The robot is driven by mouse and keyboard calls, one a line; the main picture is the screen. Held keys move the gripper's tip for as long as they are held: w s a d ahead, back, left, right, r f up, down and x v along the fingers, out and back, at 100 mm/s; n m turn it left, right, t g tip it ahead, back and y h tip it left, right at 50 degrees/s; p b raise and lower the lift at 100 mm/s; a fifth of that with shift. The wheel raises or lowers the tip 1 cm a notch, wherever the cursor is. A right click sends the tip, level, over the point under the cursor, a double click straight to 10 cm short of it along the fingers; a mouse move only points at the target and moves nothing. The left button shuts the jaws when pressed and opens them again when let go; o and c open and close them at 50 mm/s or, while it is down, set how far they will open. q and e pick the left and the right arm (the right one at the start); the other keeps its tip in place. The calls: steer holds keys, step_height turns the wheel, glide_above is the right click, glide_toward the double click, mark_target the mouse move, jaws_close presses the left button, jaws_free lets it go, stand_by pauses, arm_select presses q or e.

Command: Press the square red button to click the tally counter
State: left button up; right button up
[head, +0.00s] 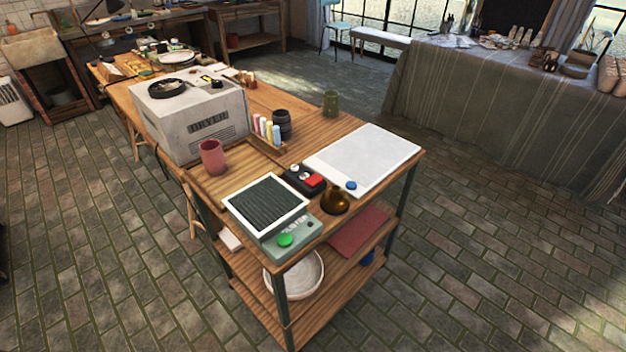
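The square red button (314,180) sits on top of a small black device (299,178), which looks like the tally counter. The device lies near the front of the wooden table, between a dark ribbed pad and a white board. A round light knob or dial shows at its far left end; any digits are too small to read. Nothing covers the red button. Neither of my grippers shows in the head view.
Close around it stand a grey-green box with a green button (285,240), a white board (366,158) with a blue button (351,185), a brown round pot (335,201), and a pink cup (212,157).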

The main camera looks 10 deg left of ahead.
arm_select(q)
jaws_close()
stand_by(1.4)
